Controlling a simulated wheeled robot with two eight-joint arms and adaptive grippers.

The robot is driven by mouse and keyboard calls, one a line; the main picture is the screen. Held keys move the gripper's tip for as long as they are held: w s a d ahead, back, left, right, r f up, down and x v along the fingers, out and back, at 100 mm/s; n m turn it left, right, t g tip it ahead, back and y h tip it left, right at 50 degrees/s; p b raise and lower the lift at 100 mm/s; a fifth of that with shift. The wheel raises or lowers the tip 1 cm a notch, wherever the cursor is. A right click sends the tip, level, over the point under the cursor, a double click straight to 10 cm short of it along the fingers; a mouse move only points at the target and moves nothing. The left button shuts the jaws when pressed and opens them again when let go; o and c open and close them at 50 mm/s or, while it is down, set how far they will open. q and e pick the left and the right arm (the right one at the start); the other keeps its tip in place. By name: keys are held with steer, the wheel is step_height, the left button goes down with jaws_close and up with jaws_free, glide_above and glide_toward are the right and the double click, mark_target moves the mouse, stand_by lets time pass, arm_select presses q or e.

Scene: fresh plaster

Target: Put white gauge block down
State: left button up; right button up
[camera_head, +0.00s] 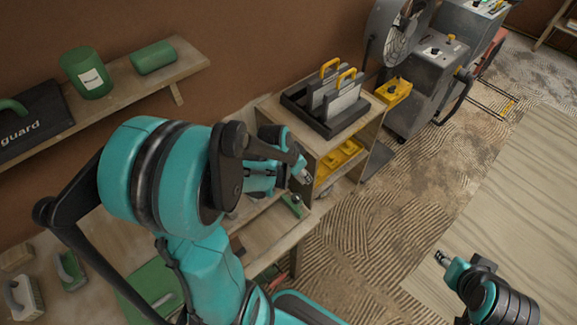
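I cannot make out a white gauge block with certainty. My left arm comes in from the left, and its gripper (303,176) is in front of the wooden cabinet (262,112), above the lower bench. The fingers are small and partly hidden by the arm, and I see no white block between them. My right gripper (441,259) is at the lower right, over the pale wooden boards (505,200), far from the cabinet. No object shows in it. A pale block with a handle (24,298) stands at the lower left; I cannot tell whether it is the gauge block.
A black tray (300,118) with yellow-handled grey plates stands on the cabinet. Yellow items (340,157) lie on its shelf. A small green tool (292,205) lies below my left gripper. A wall shelf (130,88) holds green containers. Grey machines (425,90) stand behind.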

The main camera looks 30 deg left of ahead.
arm_select(q)
steer(key=shift+w+d+r, duration=0.15)
steer(key=shift+d+r, duration=0.1)
steer(key=shift+d, duration=0.4)
steer(key=w+d+f+n+y+b, duration=0.1)
steer(key=d+f+n+b, duration=0.1)
steer(key=d+f, duration=0.3)
steer(key=shift+w+d+f+n, duration=0.15)
steer(key=shift+w+d+n, duration=0.35)
steer(key=shift+d, duration=0.6)
